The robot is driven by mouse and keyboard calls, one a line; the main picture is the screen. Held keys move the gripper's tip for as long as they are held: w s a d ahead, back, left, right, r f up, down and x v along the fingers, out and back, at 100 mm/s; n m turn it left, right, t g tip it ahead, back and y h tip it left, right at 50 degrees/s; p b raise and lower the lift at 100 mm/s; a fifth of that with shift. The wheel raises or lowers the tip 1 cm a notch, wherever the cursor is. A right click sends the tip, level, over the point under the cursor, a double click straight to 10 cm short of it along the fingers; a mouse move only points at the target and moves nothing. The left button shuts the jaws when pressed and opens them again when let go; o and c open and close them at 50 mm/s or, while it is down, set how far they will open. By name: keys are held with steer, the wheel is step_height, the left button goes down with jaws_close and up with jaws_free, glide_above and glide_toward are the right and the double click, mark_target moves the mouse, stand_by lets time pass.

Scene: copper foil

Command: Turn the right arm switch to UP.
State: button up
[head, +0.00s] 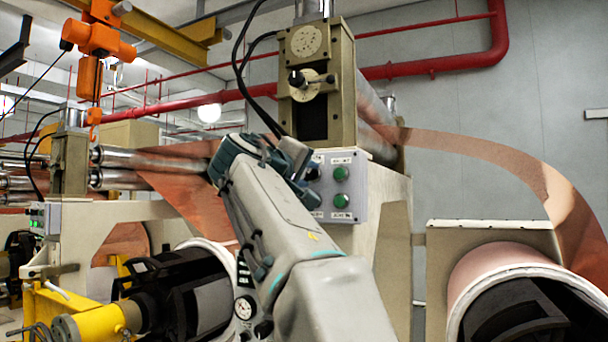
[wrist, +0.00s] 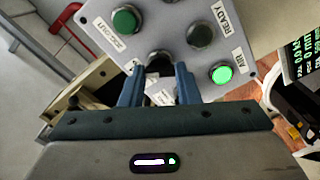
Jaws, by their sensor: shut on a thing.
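The grey control panel (head: 348,210) is mounted on the front of the machine in the head view. It carries green buttons, and the arm partly covers its left side. In the wrist view the panel (wrist: 172,20) is tilted and close, with a green button (wrist: 125,20), a dark button (wrist: 200,34) and a lit green button (wrist: 222,74). A black switch knob (wrist: 160,62) sits between the blue fingers of my gripper (wrist: 158,78), which is shut on it. The knob's pointing direction and most of its label are hidden by the fingers.
Above the panel stands a beige roller housing (head: 318,60) with a black knob and hanging black cables. Copper foil (head: 480,150) sweeps down at the right to a large roll (head: 505,265). A dark display with green digits (wrist: 300,50) stands at the right in the wrist view.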

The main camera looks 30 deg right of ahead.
steer(key=o, duration=1)
steer(key=b+v, duration=0.1)
steer(key=v, duration=1.2)
steer(key=shift+s+a+b, duration=0.25)
steer(key=shift+a+b, duration=0.05)
step_height(320, 180, down, 25)
steer(key=n+g+y+p, duration=0.3)
steer(key=y, duration=0.4)
steer(key=s+a+f+m+g+y+p, duration=0.1)
steer(key=s+f+y, duration=0.1)
steer(key=s+f, duration=0.3)
steer(key=s+a+f+m+g+y, duration=0.2)
steer(key=s+f, duration=0.3)
steer(key=f, duration=0.7)
steer(key=s+a+f+m+g+y+p, duration=0.1)
steer(key=s+f+g+y, duration=0.1)
steer(key=s+f, duration=0.3)
steer(key=shift+s+a+f+m+y+p, duration=0.1)
steer(key=shift+f+y, duration=0.1)
steer(key=shift+f, duration=0.35)
steer(key=shift+s+f+m+y+p, duration=0.1)
steer(key=shift+s+f+y+p, duration=0.1)
steer(key=shift+f, duration=0.35)
steer(key=shift+s+a+f+m+y+p, duration=0.1)
steer(key=shift+f+y, duration=0.1)
steer(key=shift+f, duration=0.35)
